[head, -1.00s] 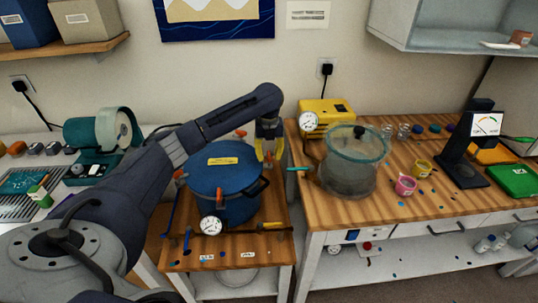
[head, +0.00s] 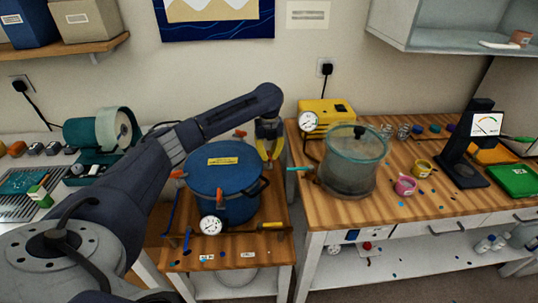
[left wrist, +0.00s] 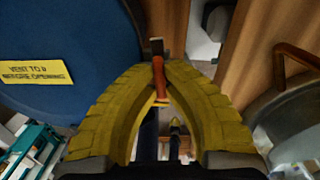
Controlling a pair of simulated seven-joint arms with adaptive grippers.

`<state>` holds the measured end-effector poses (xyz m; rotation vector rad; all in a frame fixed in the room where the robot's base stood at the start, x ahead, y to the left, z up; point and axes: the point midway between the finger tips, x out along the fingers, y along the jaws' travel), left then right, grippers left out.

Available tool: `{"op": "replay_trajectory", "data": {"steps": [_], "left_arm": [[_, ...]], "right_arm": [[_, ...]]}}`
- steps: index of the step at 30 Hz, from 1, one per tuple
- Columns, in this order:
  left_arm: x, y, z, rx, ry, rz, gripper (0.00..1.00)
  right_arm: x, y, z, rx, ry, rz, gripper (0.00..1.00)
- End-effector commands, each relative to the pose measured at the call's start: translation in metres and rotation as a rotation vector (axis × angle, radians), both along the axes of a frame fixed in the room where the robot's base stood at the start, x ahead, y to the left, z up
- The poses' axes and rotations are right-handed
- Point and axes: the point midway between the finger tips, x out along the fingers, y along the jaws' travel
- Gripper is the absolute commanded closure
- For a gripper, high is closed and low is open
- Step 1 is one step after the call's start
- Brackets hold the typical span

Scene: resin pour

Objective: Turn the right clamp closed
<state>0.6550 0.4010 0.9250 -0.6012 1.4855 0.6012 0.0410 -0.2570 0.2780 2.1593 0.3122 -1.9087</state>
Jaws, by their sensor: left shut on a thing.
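The blue pressure pot (head: 225,170) stands on the small wooden table, its lid on, with a yellow label (head: 223,161) on top. My left gripper (head: 269,159) reaches down at the pot's right rim. In the left wrist view its yellow fingers (left wrist: 160,70) are shut on the orange handle of the right clamp (left wrist: 160,84), beside the blue lid (left wrist: 60,35). The fingers mostly hide this clamp in the head view. Other orange clamp handles show at the pot's left (head: 178,173), back (head: 240,133) and front (head: 222,192). My right gripper is not in view.
A pressure gauge (head: 211,225) sits at the pot's front. A screwdriver-like tool (head: 268,229) lies on the table's front right. The higher bench on the right holds a clear chamber (head: 350,172), a yellow pump (head: 327,113) and small cups.

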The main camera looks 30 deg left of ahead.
Motion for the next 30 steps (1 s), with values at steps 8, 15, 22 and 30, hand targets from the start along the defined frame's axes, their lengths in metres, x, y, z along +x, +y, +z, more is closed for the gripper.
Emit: {"op": "replay_trajectory", "data": {"steps": [8,15,22,30], "left_arm": [[-0.0002,0.0012,0.0003,0.003,0.0,0.247,1.0],[-0.0001,0.0004,0.0001,0.001,0.001,0.476,1.0],[-0.0002,0.0008,0.0001,0.001,0.0,0.694,1.0],[0.0,0.0004,0.0,0.0,-0.001,0.949,1.0]], "right_arm": [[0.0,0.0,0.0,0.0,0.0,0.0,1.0],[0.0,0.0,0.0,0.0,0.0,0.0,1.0],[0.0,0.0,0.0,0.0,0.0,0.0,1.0],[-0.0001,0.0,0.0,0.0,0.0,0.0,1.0]]}}
